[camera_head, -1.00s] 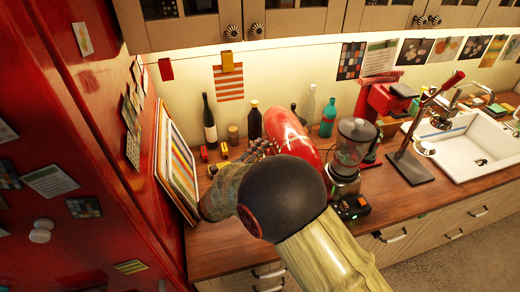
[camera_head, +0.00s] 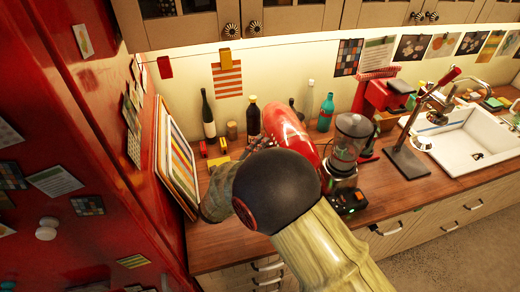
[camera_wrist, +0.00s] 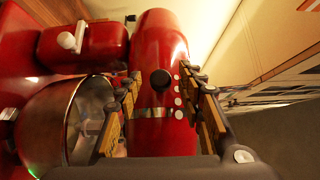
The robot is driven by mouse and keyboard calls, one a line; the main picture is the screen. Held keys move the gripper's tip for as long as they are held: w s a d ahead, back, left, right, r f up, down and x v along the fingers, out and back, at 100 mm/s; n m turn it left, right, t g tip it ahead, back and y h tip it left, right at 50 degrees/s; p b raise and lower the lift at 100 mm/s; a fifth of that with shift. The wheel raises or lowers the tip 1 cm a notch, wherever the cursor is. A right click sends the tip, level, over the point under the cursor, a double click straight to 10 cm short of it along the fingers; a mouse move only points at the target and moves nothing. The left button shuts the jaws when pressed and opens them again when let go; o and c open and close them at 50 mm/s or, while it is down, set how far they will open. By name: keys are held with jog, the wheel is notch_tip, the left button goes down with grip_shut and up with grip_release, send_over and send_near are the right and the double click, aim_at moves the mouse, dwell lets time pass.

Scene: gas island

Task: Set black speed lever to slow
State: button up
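A red stand mixer (camera_head: 290,131) stands on the wooden counter, partly hidden by my arm in the head view. In the wrist view its red body (camera_wrist: 158,45) fills the middle, with a round black knob (camera_wrist: 160,80), likely the speed lever seen end-on. White buttons and a silver band are near it. My gripper (camera_wrist: 163,72) is open, its fingers left and right of the knob with gaps on both sides. In the head view my gripper (camera_head: 262,146) is mostly hidden beside the mixer. The lever's setting cannot be read.
A metal mixing bowl (camera_wrist: 88,120) is at the left in the wrist view. A blender (camera_head: 348,145) stands right of the mixer. Bottles (camera_head: 208,115) stand behind, and striped trays (camera_head: 176,155) lean at the left. Bare counter (camera_head: 215,240) shows at the front left.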

jog(key=v, duration=1.2)
dwell(0.4)
